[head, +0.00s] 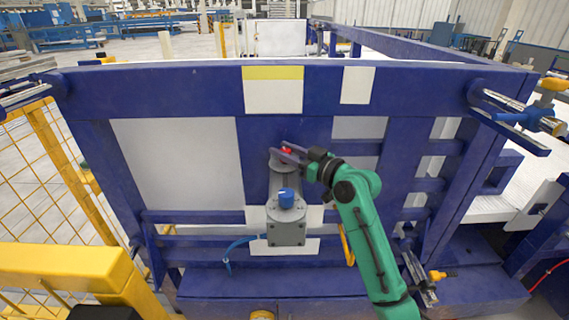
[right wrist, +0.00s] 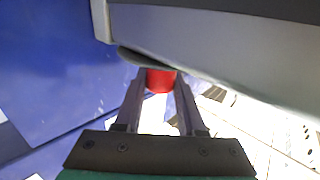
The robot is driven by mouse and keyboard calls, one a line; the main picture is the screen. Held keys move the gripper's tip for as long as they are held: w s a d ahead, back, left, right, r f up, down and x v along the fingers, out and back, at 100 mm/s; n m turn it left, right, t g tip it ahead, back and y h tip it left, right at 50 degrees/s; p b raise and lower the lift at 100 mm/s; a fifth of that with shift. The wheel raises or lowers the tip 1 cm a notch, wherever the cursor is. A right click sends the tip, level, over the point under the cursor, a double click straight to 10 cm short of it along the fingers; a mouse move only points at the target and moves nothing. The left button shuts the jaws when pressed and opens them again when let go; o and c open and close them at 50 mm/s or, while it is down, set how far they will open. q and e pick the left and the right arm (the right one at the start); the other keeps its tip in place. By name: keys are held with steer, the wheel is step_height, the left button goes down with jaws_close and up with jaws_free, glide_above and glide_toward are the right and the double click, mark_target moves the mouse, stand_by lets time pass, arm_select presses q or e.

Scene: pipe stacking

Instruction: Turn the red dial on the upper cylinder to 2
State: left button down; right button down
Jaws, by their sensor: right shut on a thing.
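The red dial (head: 287,151) sits on top of the upper grey cylinder (head: 282,163), which is fixed to the blue frame. My right gripper (head: 286,152) is at the dial, coming in from the right. In the right wrist view the red dial (right wrist: 160,80) lies between the tips of my two dark fingers (right wrist: 160,88), which are shut on it. The dial's number markings cannot be made out. My left gripper is not in view.
A lower grey cylinder (head: 286,212) with a blue dial (head: 286,197) stands below, above a grey box. The blue frame (head: 200,85) surrounds it. A yellow fence (head: 62,165) is at left.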

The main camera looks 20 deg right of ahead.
steer(key=n+g+y+b, duration=0.1)
steer(key=y+b, duration=0.1)
steer(key=b, duration=0.1)
steer(key=n+g+y+b, duration=0.2)
steer(key=b, duration=0.2)
steer(key=shift+d+f, duration=0.1)
steer(key=shift+f, duration=0.25)
steer(key=shift+r+n+g+y+b, duration=0.25)
steer(key=shift+n+g+y+b, duration=0.4)
steer(key=shift+n+g, duration=0.45)
steer(key=shift+r+n+g+y, duration=0.15)
steer(key=shift+n+g+y, duration=0.4)
steer(key=shift+g, duration=0.45)
steer(key=shift+n+g+y, duration=0.3)
steer(key=shift+n+g, duration=0.15)
steer(key=shift+g, duration=0.55)
steer(key=c, duration=0.5)
jaws_free()
